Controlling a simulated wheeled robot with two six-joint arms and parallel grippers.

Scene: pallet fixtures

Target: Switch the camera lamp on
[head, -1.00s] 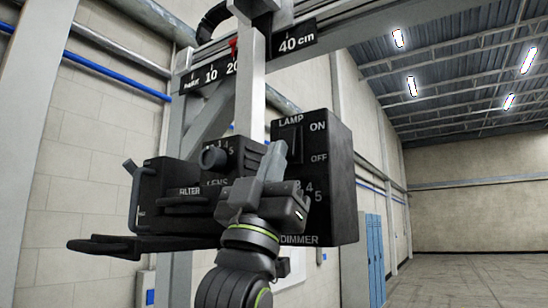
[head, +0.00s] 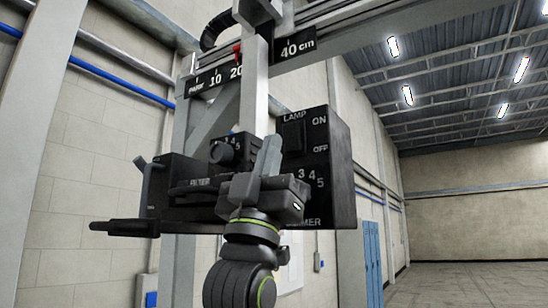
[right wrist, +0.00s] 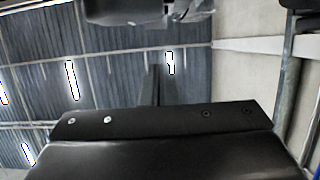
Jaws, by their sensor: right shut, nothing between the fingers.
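The black camera box (head: 334,175) hangs from a grey column. Its right panel has a black lamp switch (head: 293,135) beside the words ON and OFF. I cannot tell which way the switch is set. My right gripper (head: 271,142) comes up from below, its fingers shut and empty, pointing up. In the picture the tips lie just left of and a little below the switch; I cannot tell whether they touch the box. The gripper hides part of the dimmer scale and the lens label. My left gripper is not in view.
A lens knob (head: 232,149) and a filter part (head: 180,180) are left of my gripper. A black flat arm (head: 120,227) sticks out left. A rail with a scale (head: 297,47) runs above. Blue lockers (head: 372,255) stand far behind; the right side is open.

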